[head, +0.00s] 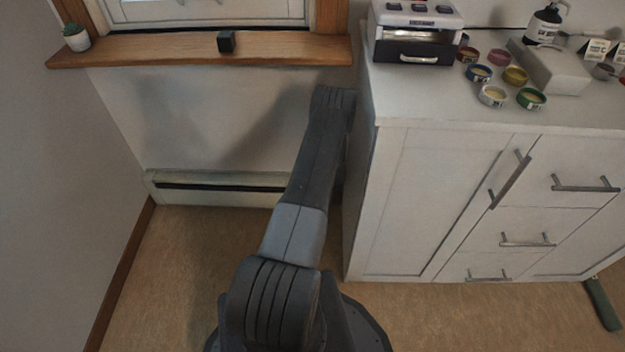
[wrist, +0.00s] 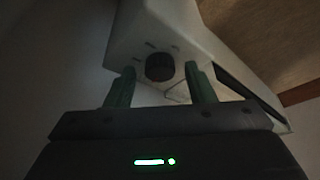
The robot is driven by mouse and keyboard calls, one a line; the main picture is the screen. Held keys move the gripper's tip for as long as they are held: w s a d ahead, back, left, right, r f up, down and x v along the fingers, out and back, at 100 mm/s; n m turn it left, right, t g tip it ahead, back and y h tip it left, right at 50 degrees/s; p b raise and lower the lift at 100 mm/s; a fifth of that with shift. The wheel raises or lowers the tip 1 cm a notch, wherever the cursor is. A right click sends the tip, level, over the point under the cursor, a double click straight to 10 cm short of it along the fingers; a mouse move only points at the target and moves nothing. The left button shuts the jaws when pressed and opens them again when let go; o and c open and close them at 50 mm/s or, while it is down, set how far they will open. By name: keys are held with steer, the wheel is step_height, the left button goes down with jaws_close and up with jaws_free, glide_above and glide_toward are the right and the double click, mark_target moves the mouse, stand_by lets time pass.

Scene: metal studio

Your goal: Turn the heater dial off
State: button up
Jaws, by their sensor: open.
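The heater (head: 232,199) is a long, low, pale baseboard unit along the wall under the window in the head view. Its right end is hidden behind my arm. In the wrist view, the heater's pale end panel (wrist: 206,47) carries a round dark dial (wrist: 160,67). My gripper (wrist: 159,75) is open, with one green finger on each side of the dial. I see gaps between the fingers and the dial, and I cannot tell how far the tips reach along it. The dial's setting is too dark to read. My gripper is hidden in the head view.
A white cabinet (head: 440,190) stands close on the right of my arm. The floor (head: 175,270) at left is clear.

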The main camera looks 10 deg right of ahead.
step_height(320, 180, up, 10)
steer(key=p, duration=0.3)
step_height(320, 180, down, 10)
steer(key=b, duration=0.3)
steer(key=shift+f, duration=0.15)
stand_by(0.4)
stand_by(0.4)
